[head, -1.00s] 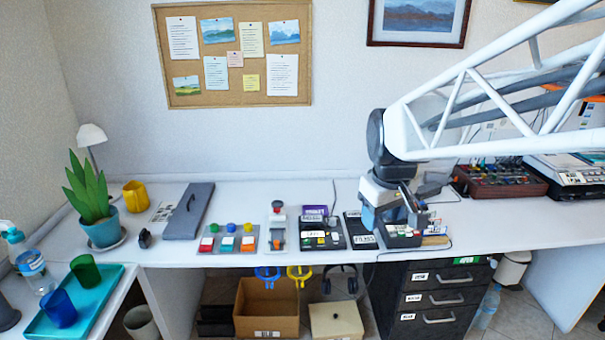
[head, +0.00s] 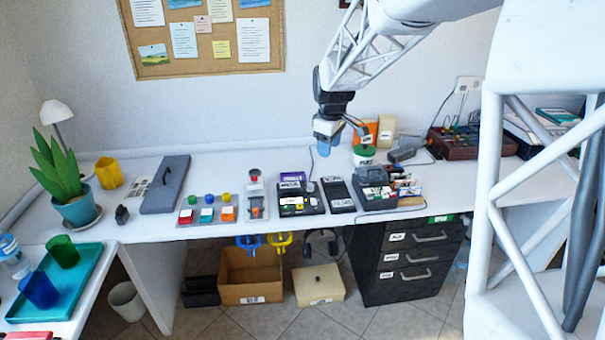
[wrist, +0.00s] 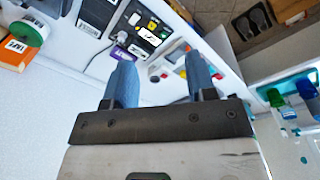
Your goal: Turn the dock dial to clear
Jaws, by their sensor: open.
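A black dock unit (head: 298,210) with a white label, a yellow button and small knobs stands at the middle of the desk. It also shows in the wrist view (wrist: 144,45), upper middle, beyond my fingertips. A small round grey knob (head: 310,186) sits at its back right and may be the dial; its pointer and markings are too small to read. My gripper (head: 328,148) is raised behind and right of the dock, apart from it. In the wrist view its two blue fingers (wrist: 160,65) are spread, with nothing between them.
A flat black labelled panel (head: 338,195) and a black card holder (head: 375,202) stand right of the dock. A lever unit (head: 256,207) and coloured buttons (head: 208,215) are to its left. A green-topped round container (head: 364,154) and orange box (head: 366,131) stand near my gripper.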

